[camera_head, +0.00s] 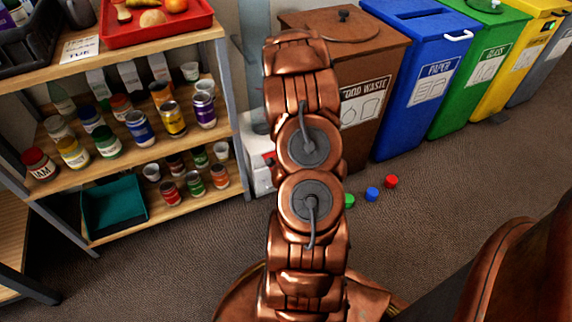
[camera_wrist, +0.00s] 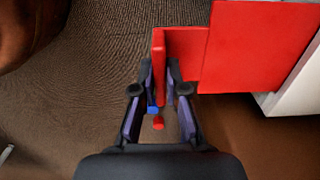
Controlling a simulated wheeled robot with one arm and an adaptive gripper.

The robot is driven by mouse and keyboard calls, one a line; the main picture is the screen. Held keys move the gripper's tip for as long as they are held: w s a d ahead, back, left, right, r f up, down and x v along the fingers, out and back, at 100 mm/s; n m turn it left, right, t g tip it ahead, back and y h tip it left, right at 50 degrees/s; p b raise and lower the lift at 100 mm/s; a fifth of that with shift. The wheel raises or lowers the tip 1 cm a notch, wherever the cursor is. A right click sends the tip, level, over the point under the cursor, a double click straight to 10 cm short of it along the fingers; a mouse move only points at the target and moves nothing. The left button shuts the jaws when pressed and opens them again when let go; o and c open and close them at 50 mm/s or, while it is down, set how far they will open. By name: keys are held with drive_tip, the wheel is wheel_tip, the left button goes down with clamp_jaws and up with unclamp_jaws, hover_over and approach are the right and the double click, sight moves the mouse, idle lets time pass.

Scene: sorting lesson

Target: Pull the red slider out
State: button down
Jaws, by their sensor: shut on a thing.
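In the wrist view, a red slider (camera_wrist: 158,48) shows as a narrow upright red bar, joined on its right to a red plate (camera_wrist: 185,43) and a larger red panel (camera_wrist: 245,45). My gripper (camera_wrist: 160,78) has its two dark fingers on either side of the red bar and is shut on it. How far the slider is out of its housing I cannot tell. In the head view my copper arm fills the middle, and my gripper and the slider are hidden behind it.
Green, blue (camera_head: 372,194) and red (camera_head: 391,181) small pieces lie on the floor. A shelf (camera_head: 160,170) with jars and cans stands at left. Brown (camera_head: 385,62), blue (camera_head: 425,75), green and yellow bins line the back. A white box (camera_head: 259,165) stands beside the shelf. The floor at right is clear.

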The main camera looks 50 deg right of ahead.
drive_tip(key=shift+s+a, duration=0.25)
drive_tip(key=shift+s, duration=0.45)
drive_tip(key=c, duration=1.2)
unclamp_jaws()
drive_tip(key=shift+a, duration=0.1)
wheel_tip(320, 180, up, 12)
